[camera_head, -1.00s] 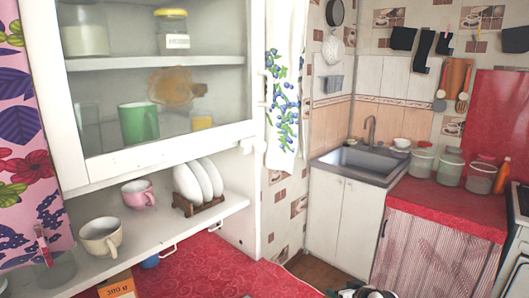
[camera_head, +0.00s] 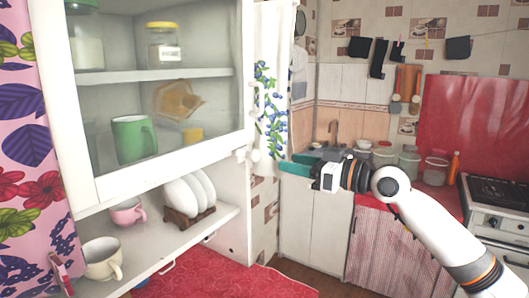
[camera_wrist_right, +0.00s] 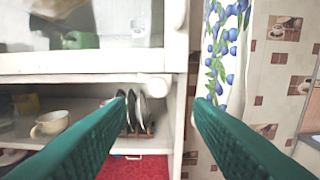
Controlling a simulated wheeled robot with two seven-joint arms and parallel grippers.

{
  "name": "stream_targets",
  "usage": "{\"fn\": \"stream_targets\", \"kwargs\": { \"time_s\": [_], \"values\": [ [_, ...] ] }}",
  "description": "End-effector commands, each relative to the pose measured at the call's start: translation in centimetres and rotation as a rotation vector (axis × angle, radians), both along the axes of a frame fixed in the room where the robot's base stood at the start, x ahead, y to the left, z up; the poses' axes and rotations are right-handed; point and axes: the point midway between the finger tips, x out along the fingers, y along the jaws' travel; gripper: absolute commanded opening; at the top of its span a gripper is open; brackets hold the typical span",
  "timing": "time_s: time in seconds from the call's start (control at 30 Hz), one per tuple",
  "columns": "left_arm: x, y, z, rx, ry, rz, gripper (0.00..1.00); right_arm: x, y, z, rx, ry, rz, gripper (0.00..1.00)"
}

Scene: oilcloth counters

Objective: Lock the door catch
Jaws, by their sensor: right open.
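The white cabinet's glass door (camera_head: 165,168) has a white frame and appears to be shut or nearly so. My right gripper (camera_head: 284,165) has teal fingers and is open and empty, just right of the catch in the head view. My left gripper is not in view.
Below the door, an open shelf (camera_head: 190,243) holds white plates (camera_head: 190,195) in a rack, a pink cup (camera_head: 127,211) and a cream cup (camera_head: 102,259). A blueberry-print towel (camera_head: 270,110) hangs beside the cabinet. A sink and red counter stand behind my right arm.

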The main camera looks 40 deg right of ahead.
Motion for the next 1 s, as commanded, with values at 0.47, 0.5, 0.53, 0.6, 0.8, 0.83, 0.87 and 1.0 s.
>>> {"fn": "stream_targets", "kwargs": {
  "time_s": [0.47, 0.5, 0.53, 0.6, 0.8, 0.83, 0.87, 1.0],
  "values": [
    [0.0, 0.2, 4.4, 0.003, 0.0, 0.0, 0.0, 5.2, 2.2, 0.6, 0.003, -0.004, 0.0, 0.47],
    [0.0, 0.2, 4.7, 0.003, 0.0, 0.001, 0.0, 5.7, 2.2, 0.6, 0.006, -0.004, -0.002, 0.47],
    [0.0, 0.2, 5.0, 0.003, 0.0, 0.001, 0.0, 6.1, 2.3, 0.6, 0.007, -0.005, -0.003, 0.47],
    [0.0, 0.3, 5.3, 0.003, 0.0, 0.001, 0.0, 6.7, 2.6, 0.5, 0.007, -0.005, -0.003, 0.47],
    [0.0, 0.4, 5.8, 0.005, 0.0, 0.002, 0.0, 7.8, 3.2, 0.2, 0.002, -0.002, -0.002, 0.47],
    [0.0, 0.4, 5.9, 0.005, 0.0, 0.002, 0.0, 7.9, 3.2, 0.1, 0.002, -0.002, -0.001, 0.47],
    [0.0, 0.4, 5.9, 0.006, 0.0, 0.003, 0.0, 7.9, 3.2, 0.1, 0.001, -0.003, -0.002, 0.47],
    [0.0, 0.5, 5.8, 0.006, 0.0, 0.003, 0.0, 8.0, 3.2, 0.0, 0.001, -0.002, -0.002, 0.47]
  ]
}}
